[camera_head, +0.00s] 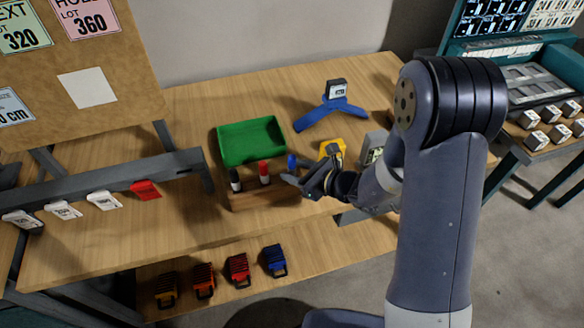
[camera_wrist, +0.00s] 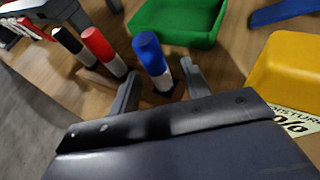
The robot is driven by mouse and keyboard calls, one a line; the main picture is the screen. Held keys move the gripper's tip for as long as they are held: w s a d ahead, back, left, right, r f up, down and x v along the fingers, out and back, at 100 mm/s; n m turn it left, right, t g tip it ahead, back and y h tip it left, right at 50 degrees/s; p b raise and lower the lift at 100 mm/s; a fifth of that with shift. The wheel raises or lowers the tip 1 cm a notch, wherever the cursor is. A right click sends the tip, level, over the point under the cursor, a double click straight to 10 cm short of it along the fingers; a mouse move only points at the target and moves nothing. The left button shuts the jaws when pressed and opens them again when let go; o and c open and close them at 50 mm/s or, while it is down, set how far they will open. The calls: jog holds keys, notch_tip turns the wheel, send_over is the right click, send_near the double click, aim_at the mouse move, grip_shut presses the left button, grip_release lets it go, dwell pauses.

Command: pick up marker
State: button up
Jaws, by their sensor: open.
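Three markers stand upright in a wooden block (camera_head: 266,195) on the table: one black (camera_head: 235,180), one red (camera_head: 264,172) and one blue (camera_head: 291,162). The wrist view also shows the black marker (camera_wrist: 72,45), the red marker (camera_wrist: 100,48) and the blue marker (camera_wrist: 150,57). My gripper (camera_wrist: 160,82) is open, with one finger on each side of the blue marker's lower part. In the head view my gripper (camera_head: 300,180) is at the right end of the block. I cannot tell whether the fingers touch the marker.
A green tray (camera_head: 251,141) sits just behind the block. A yellow object (camera_head: 332,149) is close to the right, and a blue stand (camera_head: 331,111) is behind it. A grey rail (camera_head: 100,183) with tags is at left. Several coloured items hang or stand on the lower shelf.

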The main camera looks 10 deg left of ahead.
jog(key=shift+x, duration=1)
jog(key=shift+d, duration=0.1)
grip_shut()
